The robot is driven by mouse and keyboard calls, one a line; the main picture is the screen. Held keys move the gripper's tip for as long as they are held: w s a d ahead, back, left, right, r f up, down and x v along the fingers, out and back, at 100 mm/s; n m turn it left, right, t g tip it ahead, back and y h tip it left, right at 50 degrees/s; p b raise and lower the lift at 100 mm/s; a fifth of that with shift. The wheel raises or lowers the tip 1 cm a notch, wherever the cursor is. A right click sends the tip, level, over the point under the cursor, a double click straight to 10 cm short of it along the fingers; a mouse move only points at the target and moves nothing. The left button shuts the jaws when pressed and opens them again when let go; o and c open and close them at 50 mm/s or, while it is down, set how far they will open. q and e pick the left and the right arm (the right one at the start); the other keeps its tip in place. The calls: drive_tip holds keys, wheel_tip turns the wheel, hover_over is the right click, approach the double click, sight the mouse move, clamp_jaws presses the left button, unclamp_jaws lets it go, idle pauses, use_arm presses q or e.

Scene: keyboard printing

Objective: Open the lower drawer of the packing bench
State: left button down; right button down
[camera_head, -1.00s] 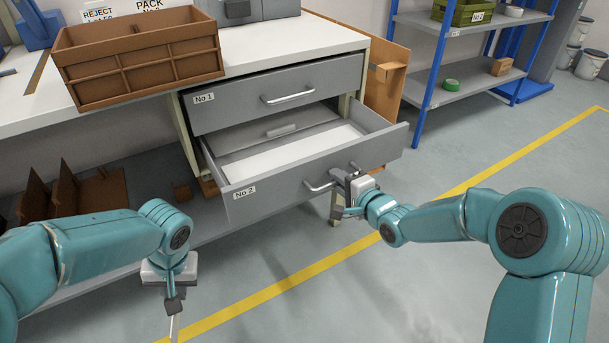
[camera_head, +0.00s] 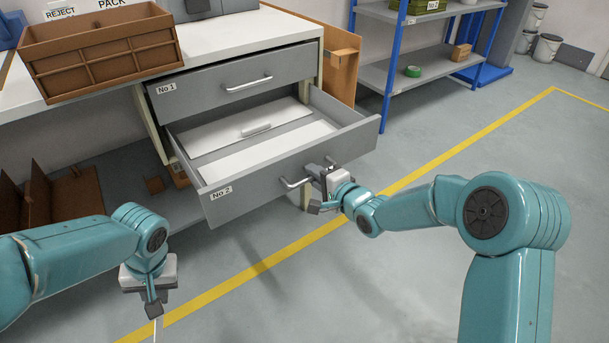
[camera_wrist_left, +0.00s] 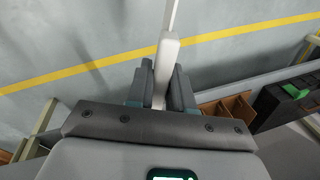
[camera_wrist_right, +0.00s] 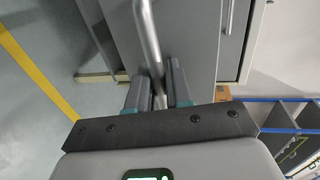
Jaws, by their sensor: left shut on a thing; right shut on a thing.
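The lower drawer, a grey front labelled No 2 (camera_head: 245,187), is pulled well out of the packing bench (camera_head: 45,115). My right gripper (camera_head: 312,182) is shut on its bar handle (camera_head: 292,183), near the handle's right end. In the right wrist view the metal handle (camera_wrist_right: 148,35) runs between the fingers (camera_wrist_right: 158,90). The upper drawer, No 1 (camera_head: 205,90), is shut. My left gripper (camera_head: 155,305) points down, away from the bench, shut on a slim pale tool (camera_wrist_left: 166,55). The tool's far end is cut off by the picture edge.
Inside the open drawer lie pale flat surfaces and a short light bar (camera_head: 256,129). A brown divided crate (camera_head: 100,55) stands on the bench top. A blue-posted shelf (camera_head: 420,75) stands at the back right. The floor before the drawer is clear, crossed by a yellow line.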

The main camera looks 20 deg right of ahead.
use_arm(q)
drive_tip(key=shift+w, duration=0.1)
use_arm(e)
drive_tip(key=shift+w, duration=0.1)
drive_tip(key=c, duration=1.2)
unclamp_jaws()
